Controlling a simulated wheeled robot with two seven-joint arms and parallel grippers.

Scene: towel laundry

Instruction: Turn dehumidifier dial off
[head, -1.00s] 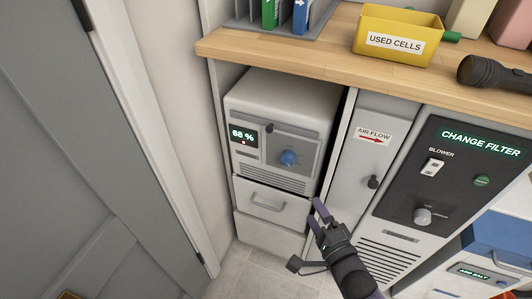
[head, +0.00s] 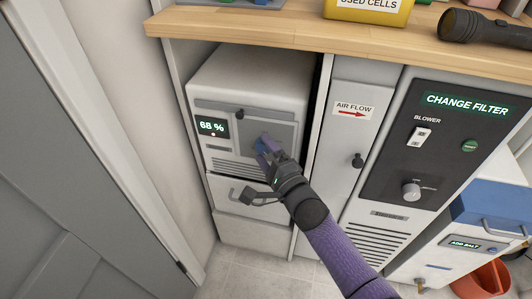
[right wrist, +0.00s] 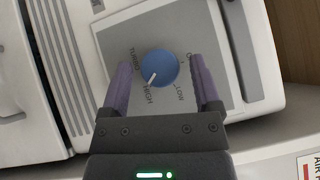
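The dehumidifier (head: 240,90) is a white box under the wooden counter, with a lit display (head: 211,127) reading 68 %. Its blue dial (right wrist: 159,68) sits on a grey panel (right wrist: 205,35) marked TURBO, HIGH, LOW and a partly hidden label. The dial's white pointer lies between TURBO and HIGH, close to HIGH. My right gripper (right wrist: 160,85) is open, with one finger on each side of the dial and visible gaps between. In the head view the right gripper (head: 268,150) covers most of the dial. My left gripper is not in view.
A drawer with a handle (head: 240,196) is below the dial. To the right stand the AIR FLOW panel (head: 350,130) and the black blower panel (head: 440,150). The counter edge (head: 260,33) overhangs above. A grey door (head: 60,180) is at left.

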